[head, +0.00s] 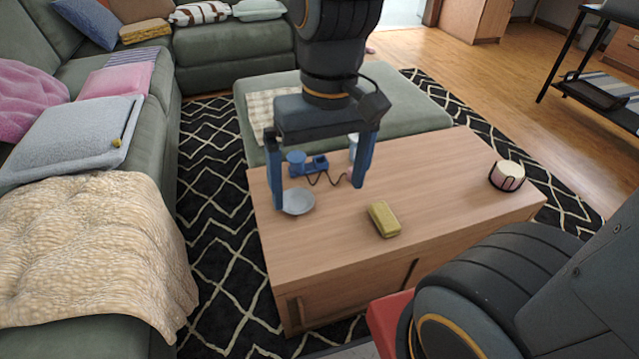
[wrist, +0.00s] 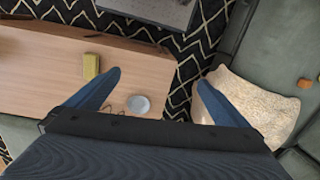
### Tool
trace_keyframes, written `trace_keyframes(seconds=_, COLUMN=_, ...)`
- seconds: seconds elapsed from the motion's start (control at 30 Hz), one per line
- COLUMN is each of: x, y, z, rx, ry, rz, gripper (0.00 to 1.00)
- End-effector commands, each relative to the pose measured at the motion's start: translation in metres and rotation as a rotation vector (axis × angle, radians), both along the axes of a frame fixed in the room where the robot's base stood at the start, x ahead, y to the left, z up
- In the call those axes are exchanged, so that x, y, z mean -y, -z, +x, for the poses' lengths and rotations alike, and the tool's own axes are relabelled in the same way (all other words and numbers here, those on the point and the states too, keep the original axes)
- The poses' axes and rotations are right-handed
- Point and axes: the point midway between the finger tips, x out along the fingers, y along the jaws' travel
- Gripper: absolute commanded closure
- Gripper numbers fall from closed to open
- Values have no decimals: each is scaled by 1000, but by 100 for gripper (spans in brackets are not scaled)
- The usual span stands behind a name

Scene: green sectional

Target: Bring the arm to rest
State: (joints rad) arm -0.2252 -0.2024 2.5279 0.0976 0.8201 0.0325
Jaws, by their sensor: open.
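My gripper (head: 318,198) hangs from my arm above the left part of the wooden coffee table (head: 440,190) in the head view. Its two blue fingers are wide apart with nothing between them. In the wrist view my gripper (wrist: 158,95) also shows open and empty, its fingers spread over the table edge and the rug. A grey-white bowl (head: 298,202) stands on the table, seen beyond the fingers. A yellow block (head: 384,219) lies on the table to the right of the gripper; it also shows in the wrist view (wrist: 91,66).
A blue object with a dark cord (head: 308,164) lies on the table behind the bowl. A pink-and-white candle-like item (head: 507,175) stands at the right end. A green sectional (head: 150,165) with cushions runs along the left, a green ottoman (head: 420,105) behind. Patterned rug (head: 215,220) lies between.

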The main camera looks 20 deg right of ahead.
Motion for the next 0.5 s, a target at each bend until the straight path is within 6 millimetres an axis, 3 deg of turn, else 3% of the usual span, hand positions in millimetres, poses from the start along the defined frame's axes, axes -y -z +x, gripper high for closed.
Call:
trace_keyframes(seconds=0.17, x=-5, y=-4, z=-15, rx=22, ry=-95, rz=-10, gripper=0)
trace_keyframes(seconds=0.5, x=-5, y=-4, z=-16, rx=24, ry=-99, rz=-11, gripper=0)
